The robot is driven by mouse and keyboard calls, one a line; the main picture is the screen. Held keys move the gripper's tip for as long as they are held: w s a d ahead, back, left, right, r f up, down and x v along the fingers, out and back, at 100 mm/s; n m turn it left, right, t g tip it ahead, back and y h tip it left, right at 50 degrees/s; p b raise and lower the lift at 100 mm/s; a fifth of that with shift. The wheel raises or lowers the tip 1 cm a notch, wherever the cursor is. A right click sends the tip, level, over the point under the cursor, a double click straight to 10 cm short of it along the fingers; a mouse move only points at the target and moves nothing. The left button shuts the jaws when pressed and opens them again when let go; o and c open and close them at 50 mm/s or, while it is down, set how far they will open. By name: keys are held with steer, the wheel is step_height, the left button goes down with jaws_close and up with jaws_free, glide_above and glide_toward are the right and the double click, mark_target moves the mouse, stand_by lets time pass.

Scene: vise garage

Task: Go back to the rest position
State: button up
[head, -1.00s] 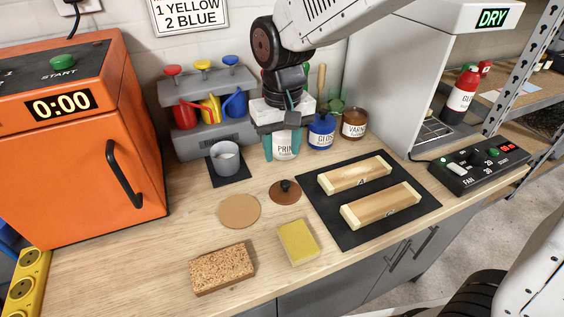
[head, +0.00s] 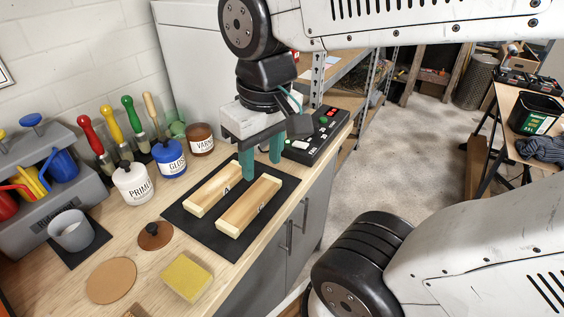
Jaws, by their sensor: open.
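My gripper (head: 261,168) hangs in the head view with its two teal fingers pointing down. The fingers are apart and nothing shows between them. It is in front of the far end of the black mat (head: 200,237), in line with the wooden blocks. From this angle I cannot tell how high the fingers are above the mat.
Jars labelled PRIM (head: 133,186), GLOS (head: 171,160) and VARN (head: 201,140) stand behind the mat. A grey cup (head: 73,231), yellow sponge (head: 187,278) and cork disc (head: 111,281) are at left. A black control box (head: 317,135) lies beyond my gripper.

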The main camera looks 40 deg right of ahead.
steer(key=shift+s+d+f, duration=0.15)
steer(key=shift+s+d, duration=0.25)
steer(key=shift+s, duration=0.45)
steer(key=shift+s+d+f, duration=0.15)
steer(key=shift+s+d, duration=0.2)
steer(key=shift+s, duration=0.45)
